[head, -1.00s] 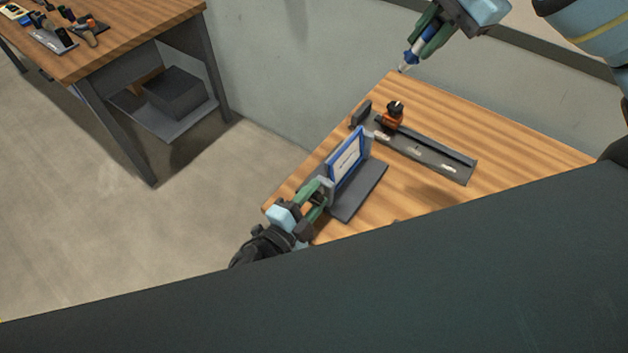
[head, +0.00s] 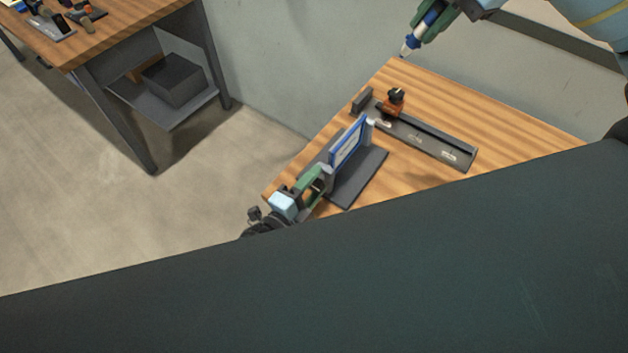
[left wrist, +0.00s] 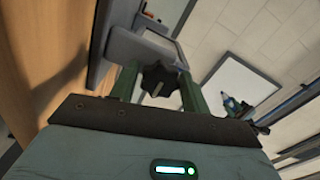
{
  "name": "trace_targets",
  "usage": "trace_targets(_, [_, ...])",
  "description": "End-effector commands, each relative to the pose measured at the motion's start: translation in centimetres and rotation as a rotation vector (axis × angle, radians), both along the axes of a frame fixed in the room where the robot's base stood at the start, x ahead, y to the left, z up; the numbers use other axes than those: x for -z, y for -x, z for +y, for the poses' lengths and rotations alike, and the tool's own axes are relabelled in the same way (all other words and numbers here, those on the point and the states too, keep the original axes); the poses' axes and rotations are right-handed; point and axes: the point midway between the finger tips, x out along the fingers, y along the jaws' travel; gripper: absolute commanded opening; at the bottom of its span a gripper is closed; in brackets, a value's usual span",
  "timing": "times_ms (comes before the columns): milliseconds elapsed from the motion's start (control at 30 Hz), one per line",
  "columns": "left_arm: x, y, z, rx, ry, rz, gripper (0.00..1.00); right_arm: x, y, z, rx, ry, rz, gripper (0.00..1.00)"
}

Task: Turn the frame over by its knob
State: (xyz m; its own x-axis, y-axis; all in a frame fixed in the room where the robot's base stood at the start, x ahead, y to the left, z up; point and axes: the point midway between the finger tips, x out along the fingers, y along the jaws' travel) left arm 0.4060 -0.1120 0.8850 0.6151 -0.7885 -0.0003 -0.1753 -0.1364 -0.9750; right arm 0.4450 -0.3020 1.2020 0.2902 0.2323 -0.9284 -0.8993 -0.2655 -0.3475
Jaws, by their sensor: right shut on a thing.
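The frame (head: 349,144), a pale panel with a blue border, stands steeply tilted in a grey stand (head: 362,182) on the wooden table. My left gripper (head: 318,178) is at the stand's near left end. In the left wrist view, its green fingers (left wrist: 156,84) stand on both sides of a dark, lobed knob (left wrist: 155,76), with small gaps showing; the jaws look open around it. The knob is hidden in the head view. My right gripper (head: 424,24) is shut on a blue and white pen-like tool (head: 410,43), held tip down above the table's far corner.
A dark rail (head: 430,143) with an orange and black clamp-like piece (head: 394,101) lies behind the stand. A second table (head: 120,30) with small items stands at the far left. The tabletop right of the stand is clear. My dark body hides the near table.

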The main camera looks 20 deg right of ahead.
Motion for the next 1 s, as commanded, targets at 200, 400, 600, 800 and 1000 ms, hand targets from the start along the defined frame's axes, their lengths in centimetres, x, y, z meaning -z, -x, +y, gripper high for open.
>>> trace_targets(200, [0.0, 0.0, 0.0, 0.000, 0.001, 0.001, 0.61, 0.0, 0.0, 0.0, 0.000, 0.000, 0.000, 0.00])
trace_targets(400, [0.0, 0.1, 0.1, 0.000, 0.001, 0.001, 0.61, 0.0, 0.0, 0.0, 0.000, 0.000, 0.000, 0.00])
trace_targets(600, [0.1, 1.3, 1.7, -0.001, -0.002, 0.001, 0.61, 0.1, 0.0, 0.0, 0.000, 0.001, 0.002, 0.00])
trace_targets(800, [0.3, 3.8, 4.9, 0.000, -0.002, 0.006, 0.61, 1.0, -0.2, 0.0, 0.000, 0.000, 0.015, 0.00])
trace_targets(1000, [0.3, 6.0, 7.6, 0.000, -0.001, 0.006, 0.61, 2.2, -0.5, 0.0, 0.000, 0.000, 0.034, 0.00])
